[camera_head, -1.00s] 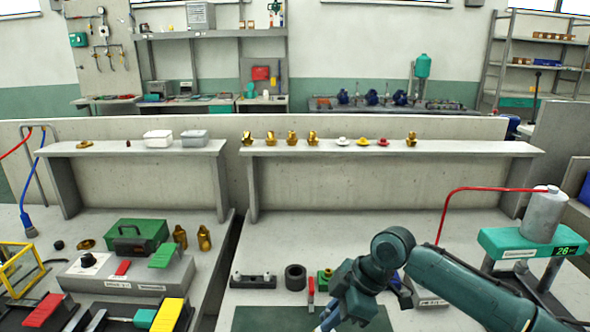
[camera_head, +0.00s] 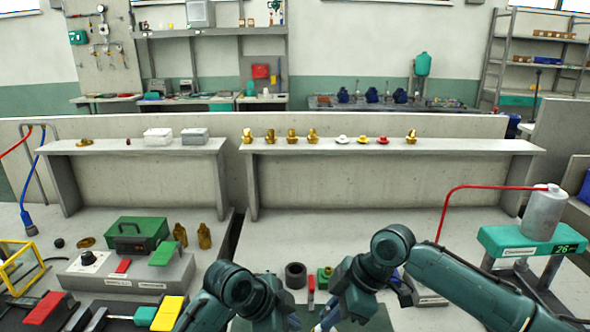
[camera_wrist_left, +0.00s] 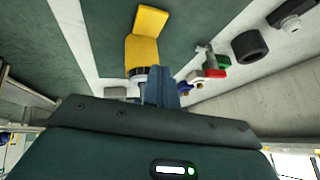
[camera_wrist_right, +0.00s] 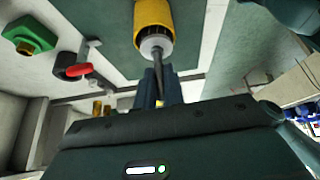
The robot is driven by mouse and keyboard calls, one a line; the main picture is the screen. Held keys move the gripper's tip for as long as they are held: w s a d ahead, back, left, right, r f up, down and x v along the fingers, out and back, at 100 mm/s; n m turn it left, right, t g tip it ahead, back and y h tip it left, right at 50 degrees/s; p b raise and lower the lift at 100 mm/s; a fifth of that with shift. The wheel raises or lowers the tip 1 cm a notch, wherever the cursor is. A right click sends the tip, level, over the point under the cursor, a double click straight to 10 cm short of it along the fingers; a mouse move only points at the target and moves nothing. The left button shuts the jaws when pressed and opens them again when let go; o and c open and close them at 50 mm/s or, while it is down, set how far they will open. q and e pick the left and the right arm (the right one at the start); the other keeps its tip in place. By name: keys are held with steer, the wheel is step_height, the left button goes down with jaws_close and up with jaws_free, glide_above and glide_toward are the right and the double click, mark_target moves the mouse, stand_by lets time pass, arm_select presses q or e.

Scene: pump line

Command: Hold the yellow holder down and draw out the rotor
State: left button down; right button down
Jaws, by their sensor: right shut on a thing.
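The yellow holder (camera_wrist_right: 153,22) lies below the right wrist view's top edge. It also shows in the left wrist view (camera_wrist_left: 143,48), with a dark and pale ring at its near end. The rotor (camera_wrist_right: 155,46) sits at the holder's mouth, a grey-white end with a thin dark shaft. My right gripper (camera_wrist_right: 160,78) is shut on the rotor's shaft. My left gripper (camera_wrist_left: 163,78) has its blue fingers together, just short of the holder's near end; I cannot tell whether they touch it. In the head view the arms and the lower edge hide the holder.
A black ring (camera_head: 296,275), a green block with a brass part (camera_head: 325,277) and a red handle (camera_head: 311,284) stand just beyond my grippers. A teal scale (camera_head: 530,240) is at right. A grey control box (camera_head: 130,272) is at left.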

arm_select(q)
steer(key=shift+f, duration=2.95)
steer(key=shift+f, duration=0.1)
steer(key=shift+f, duration=0.65)
arm_select(e)
steer(key=shift+r, duration=0.2)
arm_select(q)
steer(key=shift+s+a+f, duration=0.1)
steer(key=shift+s+f, duration=0.05)
steer(key=shift+f, duration=0.1)
arm_select(e)
step_height(320, 180, up, 7)
steer(key=shift+r, duration=0.15)
stand_by(0.6)
arm_select(q)
steer(key=shift+r, duration=0.1)
arm_select(e)
steer(key=shift+r, duration=0.1)
